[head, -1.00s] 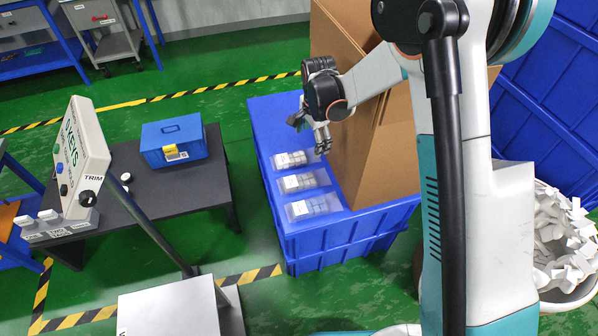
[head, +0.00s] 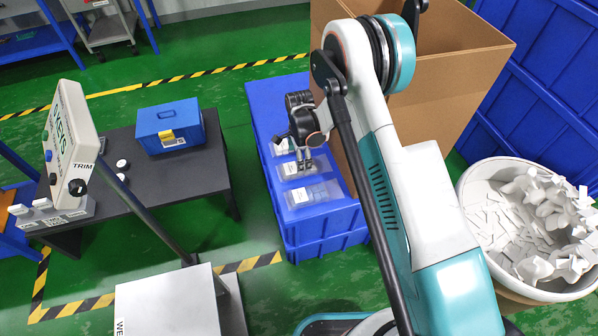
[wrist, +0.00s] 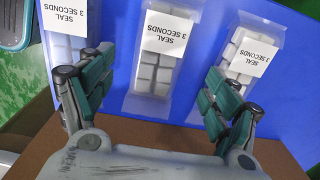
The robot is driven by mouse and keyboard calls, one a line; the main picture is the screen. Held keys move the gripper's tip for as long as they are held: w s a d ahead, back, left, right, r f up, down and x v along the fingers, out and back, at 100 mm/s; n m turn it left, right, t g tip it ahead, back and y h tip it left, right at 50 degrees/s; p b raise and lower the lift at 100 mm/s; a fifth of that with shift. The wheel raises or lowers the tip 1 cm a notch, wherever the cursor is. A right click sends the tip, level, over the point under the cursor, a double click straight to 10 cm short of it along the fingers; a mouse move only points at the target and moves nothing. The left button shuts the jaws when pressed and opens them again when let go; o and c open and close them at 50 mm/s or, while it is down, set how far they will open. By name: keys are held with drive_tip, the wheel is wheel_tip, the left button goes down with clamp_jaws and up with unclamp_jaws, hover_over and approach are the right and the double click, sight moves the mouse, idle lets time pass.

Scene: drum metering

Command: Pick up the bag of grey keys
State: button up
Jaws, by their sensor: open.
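Three clear bags of keys with white labels lie in a row on the blue crate (head: 324,222): a far bag (head: 282,148), a middle bag (head: 290,169) and a near bag (head: 314,194). My gripper (head: 304,169) is open and empty, pointing down over the middle bag. In the wrist view the middle bag (wrist: 155,75) appears between the spread fingers (wrist: 155,88). The near bag (wrist: 62,45) is at the left and the far bag (wrist: 238,60) at the right, partly behind a finger.
A tall cardboard box (head: 445,100) stands close to the right of the bags. A bin of white pieces (head: 470,190) stands at the right.

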drive_tip(key=shift+f+b, duration=1.5)
drive_tip(key=shift+f, duration=1.55)
drive_tip(key=shift+r, duration=0.1)
drive_tip(key=c, duration=1.3)
